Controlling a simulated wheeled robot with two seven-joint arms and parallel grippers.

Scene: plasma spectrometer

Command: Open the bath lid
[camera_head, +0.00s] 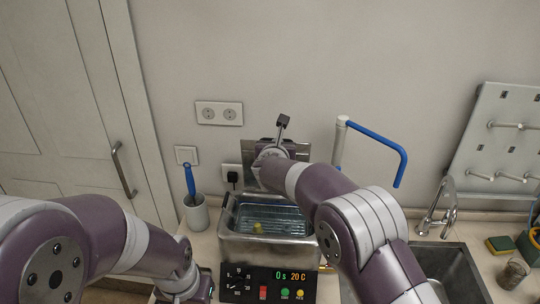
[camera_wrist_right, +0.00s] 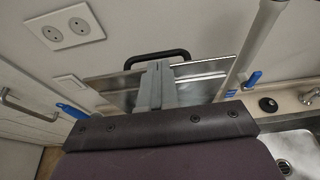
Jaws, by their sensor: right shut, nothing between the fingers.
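The bath (camera_head: 266,247) is a steel tank on the counter with its top open; clear liquid, a wire basket and a small yellow item show inside. Its steel lid (camera_head: 300,149) stands raised behind the tank, near the wall, with a black handle (camera_head: 282,121) at the top. In the right wrist view the lid (camera_wrist_right: 206,72) and its black handle (camera_wrist_right: 157,57) lie just beyond my right gripper (camera_wrist_right: 157,84). That gripper is shut and empty, in front of the lid; contact cannot be told. My left arm is at the lower left, its fingers out of view.
A cup with a blue-handled brush (camera_head: 195,211) stands left of the bath. A blue-and-white swing arm (camera_head: 376,145) rises behind my right arm. A sink (camera_head: 452,272), tap (camera_head: 437,208), sponge (camera_head: 501,244) and glass (camera_head: 513,273) are at the right.

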